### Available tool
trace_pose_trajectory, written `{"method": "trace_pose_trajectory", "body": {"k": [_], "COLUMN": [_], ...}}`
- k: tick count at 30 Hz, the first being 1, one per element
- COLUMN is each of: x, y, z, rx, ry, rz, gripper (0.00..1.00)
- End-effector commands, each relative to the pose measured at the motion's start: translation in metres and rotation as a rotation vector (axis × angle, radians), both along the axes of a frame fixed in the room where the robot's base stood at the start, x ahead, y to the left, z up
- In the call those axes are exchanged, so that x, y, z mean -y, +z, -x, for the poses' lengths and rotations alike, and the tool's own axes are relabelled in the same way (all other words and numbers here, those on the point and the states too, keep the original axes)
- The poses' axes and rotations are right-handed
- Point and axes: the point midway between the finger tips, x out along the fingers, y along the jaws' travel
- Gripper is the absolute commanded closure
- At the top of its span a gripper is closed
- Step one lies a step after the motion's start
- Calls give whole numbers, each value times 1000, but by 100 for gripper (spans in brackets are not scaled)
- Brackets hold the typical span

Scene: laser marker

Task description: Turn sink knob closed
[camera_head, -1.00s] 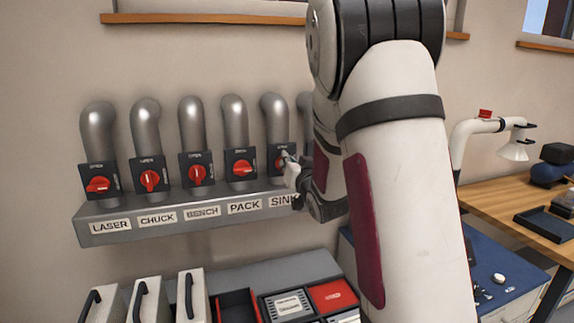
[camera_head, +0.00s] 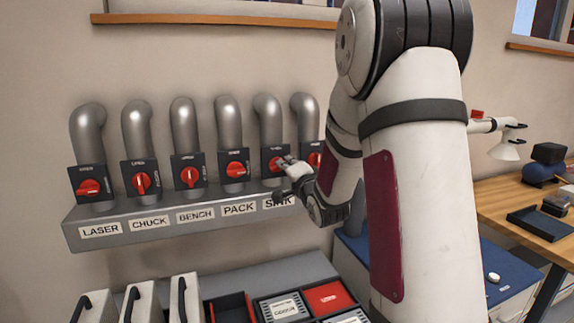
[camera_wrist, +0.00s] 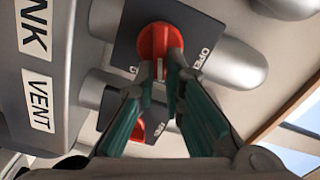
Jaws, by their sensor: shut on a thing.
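The sink knob (camera_wrist: 160,45) is red, on a dark square plate (camera_wrist: 190,32) with an "OPEN" mark. It also shows in the head view (camera_head: 272,164), above the "SINK" label (camera_head: 278,201) on the grey ledge. My gripper (camera_wrist: 167,72) is shut on this knob, its two fingers close together at the knob's ridge. In the head view my gripper (camera_head: 284,163) reaches the knob from the right and hides part of it. I cannot tell the knob's exact angle.
The vent knob (camera_head: 315,159) sits just right, partly behind my arm. The pack knob (camera_head: 235,169) is just left, with bench, chuck and laser knobs further left. Grey pipes (camera_head: 229,120) rise behind them. Bins and trays (camera_head: 230,305) stand below the ledge (camera_head: 160,229).

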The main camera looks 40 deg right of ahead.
Motion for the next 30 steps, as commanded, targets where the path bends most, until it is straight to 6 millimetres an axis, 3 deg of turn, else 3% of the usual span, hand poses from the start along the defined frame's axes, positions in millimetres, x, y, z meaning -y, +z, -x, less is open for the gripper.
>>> {"method": "trace_pose_trajectory", "body": {"k": [15,30], "x": [1,1], "y": [-7,-8], "z": [1,1], "rx": [91,108], "ry": [-1,-1], "rz": [-323,-382], "gripper": [100,100]}}
